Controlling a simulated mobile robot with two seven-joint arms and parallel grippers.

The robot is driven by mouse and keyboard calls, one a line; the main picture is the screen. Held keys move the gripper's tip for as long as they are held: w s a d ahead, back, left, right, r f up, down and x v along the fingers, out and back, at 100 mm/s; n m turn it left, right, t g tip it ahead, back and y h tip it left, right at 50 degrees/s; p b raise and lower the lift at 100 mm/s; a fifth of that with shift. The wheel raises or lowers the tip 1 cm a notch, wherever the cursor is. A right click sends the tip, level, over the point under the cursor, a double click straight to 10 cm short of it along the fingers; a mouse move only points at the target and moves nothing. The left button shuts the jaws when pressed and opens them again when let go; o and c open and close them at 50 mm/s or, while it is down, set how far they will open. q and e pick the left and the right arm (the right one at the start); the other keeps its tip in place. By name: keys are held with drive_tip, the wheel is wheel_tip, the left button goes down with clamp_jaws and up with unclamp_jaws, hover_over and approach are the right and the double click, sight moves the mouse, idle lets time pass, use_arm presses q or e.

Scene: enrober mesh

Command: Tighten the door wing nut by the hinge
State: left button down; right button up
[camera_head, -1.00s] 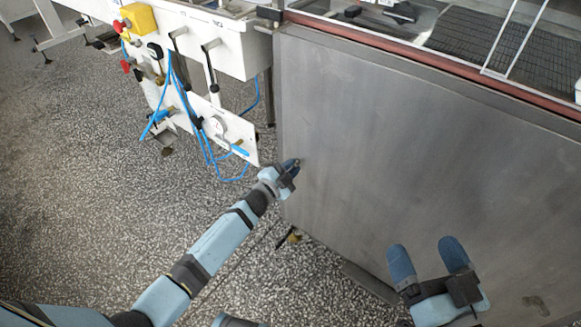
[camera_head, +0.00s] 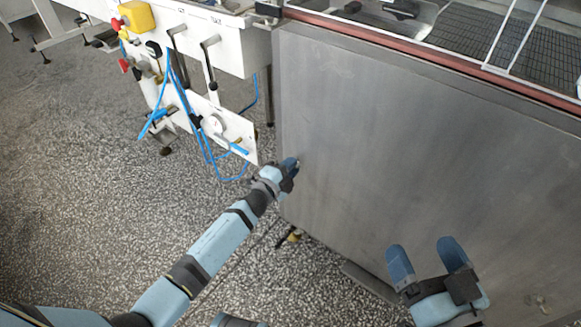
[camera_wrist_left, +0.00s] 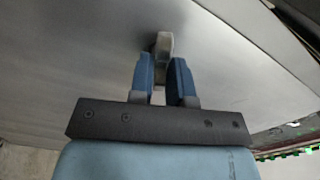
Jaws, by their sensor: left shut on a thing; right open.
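My left gripper (camera_head: 290,166) is at the left edge of the large grey metal door panel (camera_head: 420,160). In the left wrist view my left gripper (camera_wrist_left: 165,82) has its two blue fingers shut on a small grey wing nut (camera_wrist_left: 164,45) that stands against the panel. The fingers hide part of the wing nut, and in the head view it is too small and covered to make out. My right gripper (camera_head: 428,262) is open and empty in front of the lower part of the panel, with its fingers apart.
A white machine frame (camera_head: 225,45) with levers, a gauge and looping blue hoses (camera_head: 195,125) stands left of the panel. A reddish rail (camera_head: 430,60) runs along the panel's top. Speckled floor (camera_head: 90,190) lies open at the left.

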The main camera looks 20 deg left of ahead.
use_arm(q)
drive_tip(key=shift+m, duration=1)
use_arm(e)
drive_tip(key=shift+f, duration=0.35)
use_arm(q)
drive_tip(key=shift+f+m+b, duration=0.1)
drive_tip(key=shift+m+b, duration=0.3)
drive_tip(key=shift+m, duration=0.1)
use_arm(e)
drive_tip(key=shift+f+g, duration=0.35)
drive_tip(key=shift+g, duration=0.05)
drive_tip(key=shift+a+r, duration=0.1)
use_arm(q)
drive_tip(key=shift+m, duration=0.3)
use_arm(e)
drive_tip(key=shift+f, duration=0.2)
drive_tip(key=shift+r, duration=0.15)
use_arm(q)
drive_tip(key=c, duration=1.2)
unclamp_jaws()
use_arm(e)
drive_tip(key=shift+w, duration=0.1)
use_arm(q)
drive_tip(key=shift+o, duration=0.2)
